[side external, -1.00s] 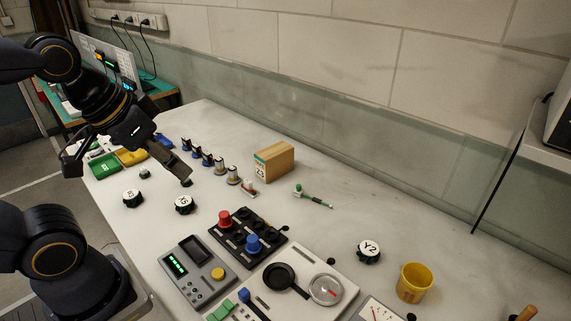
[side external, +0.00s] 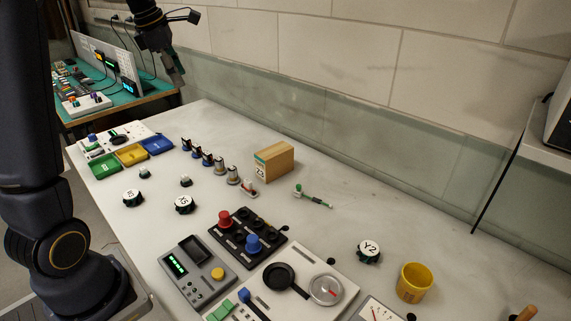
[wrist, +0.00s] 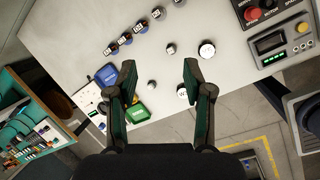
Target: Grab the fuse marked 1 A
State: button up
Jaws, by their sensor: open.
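Several short upright cylinders, which look like the fuses (side external: 207,158), stand in a row on the bench left of the wooden box. The row also shows at the top of the wrist view (wrist: 125,38). Their markings are too small to read, so I cannot tell which is marked 1 A. My gripper (side external: 180,78) is high above the far end of the bench, in front of the wall. In the wrist view my gripper (wrist: 159,72) has its two fingers wide apart with nothing between them. It is well clear of the row.
Green (side external: 105,165), yellow (side external: 131,154) and blue (side external: 156,145) trays lie at the far left. Round dark knobs with white tops (side external: 184,204) stand nearby. A wooden box (side external: 274,162), a black panel (side external: 237,240) and a yellow cup (side external: 414,282) occupy the bench. Its middle right is mostly clear.

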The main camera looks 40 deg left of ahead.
jog(key=s+a+f+n+g, duration=0.1)
jog(key=a+f+n, duration=0.1)
jog(key=a+f, duration=0.3)
jog(key=s+a+f+n+g, duration=0.1)
jog(key=a+f+n, duration=0.15)
jog(key=a, duration=0.45)
jog(key=n+g, duration=0.2)
send_over(142, 168)
notch_tip(142, 168, down, 20)
jog(key=shift+w+r, duration=0.15)
jog(key=shift+d+f, duration=0.1)
jog(key=shift+f, duration=3)
jog(key=shift+c, duration=0.4)
jog(key=c, duration=0.5)
